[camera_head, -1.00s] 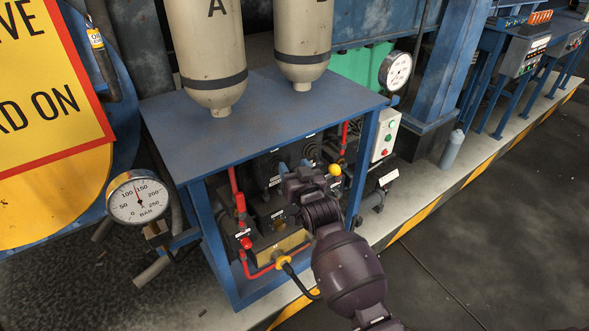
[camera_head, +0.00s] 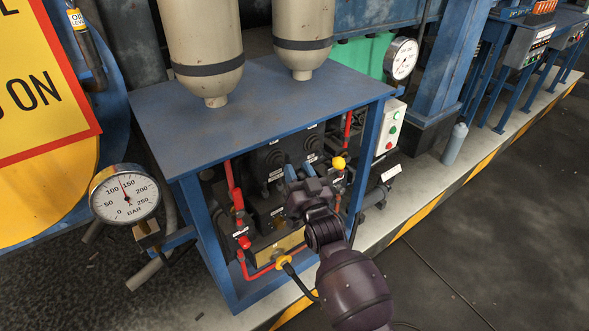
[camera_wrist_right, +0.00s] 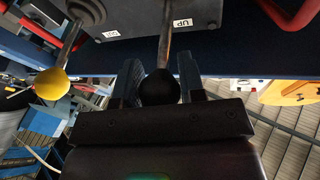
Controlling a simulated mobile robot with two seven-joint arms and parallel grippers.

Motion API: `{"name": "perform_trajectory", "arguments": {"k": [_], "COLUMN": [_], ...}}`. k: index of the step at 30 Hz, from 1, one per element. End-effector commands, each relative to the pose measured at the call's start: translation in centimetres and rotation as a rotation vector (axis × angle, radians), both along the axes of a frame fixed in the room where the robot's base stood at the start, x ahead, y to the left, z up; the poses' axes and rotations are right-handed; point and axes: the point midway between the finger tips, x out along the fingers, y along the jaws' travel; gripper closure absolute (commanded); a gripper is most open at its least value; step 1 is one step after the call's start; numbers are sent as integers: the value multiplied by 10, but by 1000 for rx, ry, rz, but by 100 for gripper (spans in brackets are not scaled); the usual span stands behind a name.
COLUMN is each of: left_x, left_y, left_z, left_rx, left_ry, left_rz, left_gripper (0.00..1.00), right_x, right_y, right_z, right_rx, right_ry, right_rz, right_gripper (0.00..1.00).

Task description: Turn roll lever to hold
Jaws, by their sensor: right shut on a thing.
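My right gripper (camera_head: 299,171) reaches into the open front of the blue hydraulic unit. In the right wrist view its two fingers (camera_wrist_right: 160,84) are shut around a lever with a black ball knob (camera_wrist_right: 159,88) and a metal rod. A label reading "UP" sits beside that rod. In the head view this lever is hidden behind my gripper and wrist. A second lever with a yellow knob (camera_head: 339,162) stands just right of the gripper; it also shows at the left of the wrist view (camera_wrist_right: 52,84). I cannot read which lever is named roll. My left gripper is not in view.
The blue table top (camera_head: 255,105) overhangs the valve block, with two beige tanks above. Red pipes (camera_head: 239,215) run left of my gripper. A pressure gauge (camera_head: 125,195) stands at left, a button box (camera_head: 390,127) at right.

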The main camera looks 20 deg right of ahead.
Motion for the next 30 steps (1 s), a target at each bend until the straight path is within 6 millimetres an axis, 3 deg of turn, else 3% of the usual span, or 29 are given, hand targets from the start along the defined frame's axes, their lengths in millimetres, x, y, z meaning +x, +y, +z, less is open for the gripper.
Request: {"name": "perform_trajectory", "arguments": {"k": [1, 12, 13, 17, 30], "left_x": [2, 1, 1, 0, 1], "left_y": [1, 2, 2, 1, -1], "left_z": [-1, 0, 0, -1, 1], "left_rx": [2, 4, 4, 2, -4], "left_ry": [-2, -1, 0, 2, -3], "left_rz": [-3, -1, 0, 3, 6], "left_gripper": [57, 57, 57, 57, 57], "right_x": [-1, -3, -3, -2, -10], "right_y": [-1, -1, -1, -1, -1], "right_z": [-11, -17, -17, -16, -15], "right_rx": [-1, -1, -1, -1, -1], "right_ry": [8, 12, 13, 11, 6], "right_rz": [-1, -1, -1, -1, -1], "right_gripper": [100, 100, 60, 40, 39]}}
